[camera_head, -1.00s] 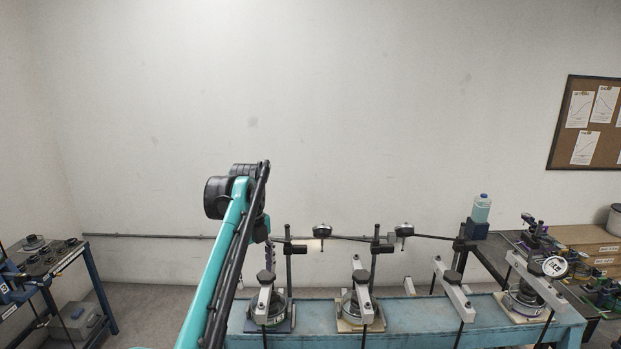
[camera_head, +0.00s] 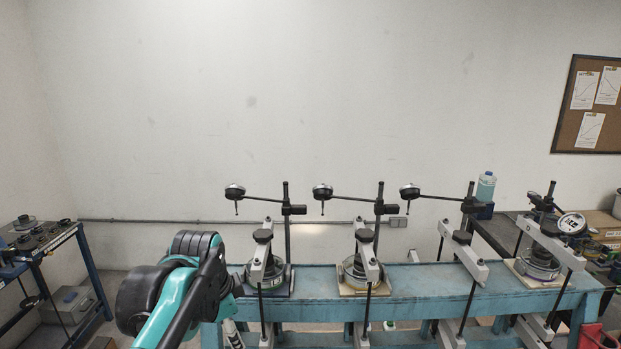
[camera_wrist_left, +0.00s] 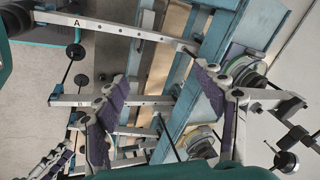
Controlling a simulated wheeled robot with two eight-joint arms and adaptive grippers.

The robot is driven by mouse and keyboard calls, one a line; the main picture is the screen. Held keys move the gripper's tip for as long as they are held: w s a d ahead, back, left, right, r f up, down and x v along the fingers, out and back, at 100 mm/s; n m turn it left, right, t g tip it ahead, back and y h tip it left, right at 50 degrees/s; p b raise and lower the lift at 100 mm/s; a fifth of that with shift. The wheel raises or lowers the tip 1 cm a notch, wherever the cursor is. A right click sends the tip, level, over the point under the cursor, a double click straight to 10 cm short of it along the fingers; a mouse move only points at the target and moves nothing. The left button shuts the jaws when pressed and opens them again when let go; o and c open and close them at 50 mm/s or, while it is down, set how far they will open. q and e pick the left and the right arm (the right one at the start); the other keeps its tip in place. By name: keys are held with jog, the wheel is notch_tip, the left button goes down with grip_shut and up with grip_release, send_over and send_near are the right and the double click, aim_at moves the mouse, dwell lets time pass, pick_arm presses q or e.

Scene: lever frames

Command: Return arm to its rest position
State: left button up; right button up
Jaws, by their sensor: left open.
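My left arm (camera_head: 175,290), teal and black, reaches in at the lower left of the head view, in front of the left end of the blue bench (camera_head: 325,280). Its gripper cannot be made out clearly there. In the left wrist view my left gripper (camera_wrist_left: 160,76) shows two purple-padded fingers spread apart with nothing between them. The bench and its lever frames lie beyond the fingers. A grey lever bar marked A (camera_wrist_left: 95,24) crosses the top left of that view.
The bench carries several lever frames, with dial gauges (camera_head: 322,191) on stands and round cells (camera_head: 357,270). A blue bottle (camera_head: 486,187) stands at the right. A tool cart (camera_head: 45,245) is at the far left. Above the bench is bare wall.

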pick_arm(q)
jog(key=s+f+n+t+b, duration=0.1)
jog(key=s+f+n+b, duration=0.2)
jog(key=f, duration=0.5)
jog(key=s+a+f+n+t+b, duration=0.1)
jog(key=s+f+n+b, duration=0.3)
jog(key=s+f, duration=0.3)
jog(key=s+f+n+t+b, duration=0.1)
jog(key=s+f+n+b, duration=0.2)
jog(key=f, duration=0.8)
jog(key=shift+s+a+f+n+b, duration=0.15)
jog(key=shift+s+f+n+b, duration=0.15)
jog(key=shift+s+n, duration=0.9)
pick_arm(e)
notch_tip(320, 180, down, 12)
jog(key=shift+f, duration=0.25)
